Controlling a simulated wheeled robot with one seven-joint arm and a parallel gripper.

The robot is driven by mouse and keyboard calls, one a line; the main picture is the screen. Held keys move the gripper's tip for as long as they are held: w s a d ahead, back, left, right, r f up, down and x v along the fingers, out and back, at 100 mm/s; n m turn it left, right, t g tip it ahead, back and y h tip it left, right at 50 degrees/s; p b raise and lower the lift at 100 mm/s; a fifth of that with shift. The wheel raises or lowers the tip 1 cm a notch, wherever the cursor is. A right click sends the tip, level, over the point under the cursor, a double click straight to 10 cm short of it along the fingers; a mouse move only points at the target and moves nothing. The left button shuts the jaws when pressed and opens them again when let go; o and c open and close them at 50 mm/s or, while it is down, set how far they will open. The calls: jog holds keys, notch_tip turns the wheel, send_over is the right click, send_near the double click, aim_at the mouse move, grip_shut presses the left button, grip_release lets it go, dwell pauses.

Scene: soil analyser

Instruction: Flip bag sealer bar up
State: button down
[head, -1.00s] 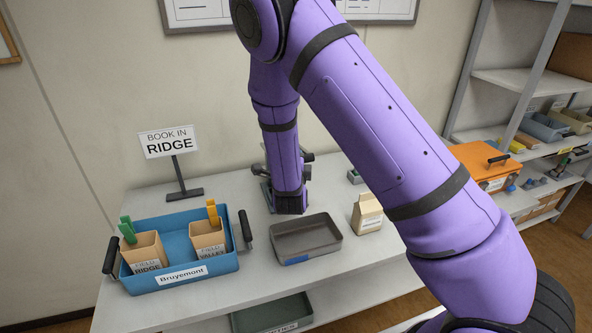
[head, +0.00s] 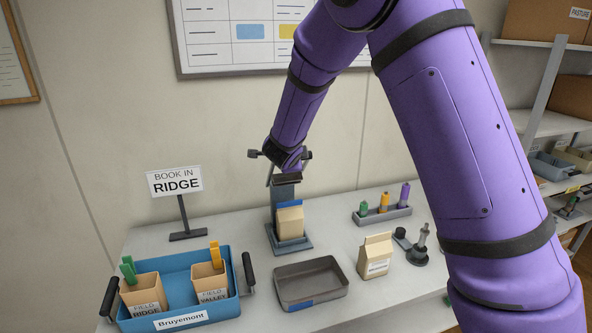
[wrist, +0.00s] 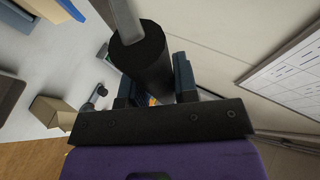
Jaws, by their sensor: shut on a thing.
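The bag sealer (head: 284,190) is a dark grey stand on the table near the wall. Its bar shows as a black grip (head: 254,153) at the top of the stand, with a grey arm below it, raised above the base. In the wrist view the black cylindrical grip (wrist: 143,52) lies between my two blue-grey fingers, with a grey rod at its end. My gripper (head: 287,163) is shut on this grip; the fingers are mostly hidden in the head view. A tan paper bag (head: 289,222) with a blue top stands upright in the sealer, under the bar.
A blue tray (head: 240,285) with two field bags stands at the left, by a BOOK IN RIDGE sign (head: 175,181). An empty grey tray (head: 310,301) and a paper bag (head: 375,257) are in front. A rack of coloured stamps (head: 384,213) stands at the right.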

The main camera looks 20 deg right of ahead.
jog(key=w+r, duration=0.4)
jog(key=w, duration=0.3)
jog(key=shift+w, duration=0.25)
jog(key=shift+r, duration=0.1)
jog(key=c, duration=0.9)
grip_release()
jog(key=shift+o, duration=0.2)
jog(key=v, duration=1)
jog(key=shift+s+a, duration=0.1)
jog(key=shift+s, duration=0.2)
jog(key=shift+r, duration=0.1)
